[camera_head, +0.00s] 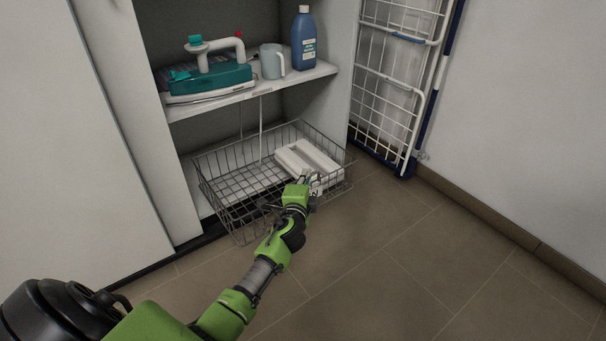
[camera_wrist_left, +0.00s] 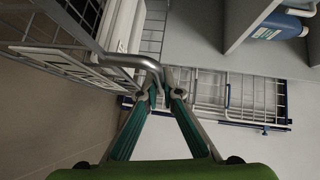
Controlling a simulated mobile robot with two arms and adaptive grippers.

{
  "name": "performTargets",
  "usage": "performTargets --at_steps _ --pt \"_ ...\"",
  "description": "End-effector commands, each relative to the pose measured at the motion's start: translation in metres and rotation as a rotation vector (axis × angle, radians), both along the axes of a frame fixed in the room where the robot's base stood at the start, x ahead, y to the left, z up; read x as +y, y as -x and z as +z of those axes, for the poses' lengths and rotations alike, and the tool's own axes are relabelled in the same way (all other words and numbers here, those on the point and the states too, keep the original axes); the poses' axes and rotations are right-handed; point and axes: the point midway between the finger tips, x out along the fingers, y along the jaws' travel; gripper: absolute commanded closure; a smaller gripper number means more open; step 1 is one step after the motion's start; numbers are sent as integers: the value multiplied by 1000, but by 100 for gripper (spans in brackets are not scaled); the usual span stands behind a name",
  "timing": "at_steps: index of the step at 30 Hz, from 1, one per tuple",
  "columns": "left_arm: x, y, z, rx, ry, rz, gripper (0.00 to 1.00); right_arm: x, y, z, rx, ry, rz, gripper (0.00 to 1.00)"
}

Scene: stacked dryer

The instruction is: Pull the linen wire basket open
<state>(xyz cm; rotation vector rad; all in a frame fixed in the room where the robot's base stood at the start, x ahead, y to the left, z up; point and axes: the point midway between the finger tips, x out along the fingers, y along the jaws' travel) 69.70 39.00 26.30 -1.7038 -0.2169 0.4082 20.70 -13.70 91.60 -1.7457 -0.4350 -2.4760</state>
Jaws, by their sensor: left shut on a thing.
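The linen wire basket (camera_head: 226,181) sits low in the cabinet, under the shelf, and its front part sticks out past the cabinet front over the floor. In the left wrist view the fingers (camera_wrist_left: 160,92) are shut on a curved metal handle (camera_wrist_left: 130,62) at the front of the wire basket (camera_wrist_left: 62,62). The handle's far end is partly hidden by the fingers. My right gripper is not in view.
A white drying rack (camera_head: 385,95) leans at the right wall. The tiled floor (camera_head: 400,260) ahead of the basket is free.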

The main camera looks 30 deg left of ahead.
Motion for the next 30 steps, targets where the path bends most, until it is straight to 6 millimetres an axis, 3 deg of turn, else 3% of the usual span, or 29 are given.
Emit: performTargets --at_steps 9,22,24,30 --pt "-19 9 -1 1 0 2 100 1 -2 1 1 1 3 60" --pt "-21 10 0 2 -1 2 100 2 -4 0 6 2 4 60" --pt "-21 10 0 2 -1 2 86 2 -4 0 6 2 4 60" --pt "-21 9 0 1 -1 2 86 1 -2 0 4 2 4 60"
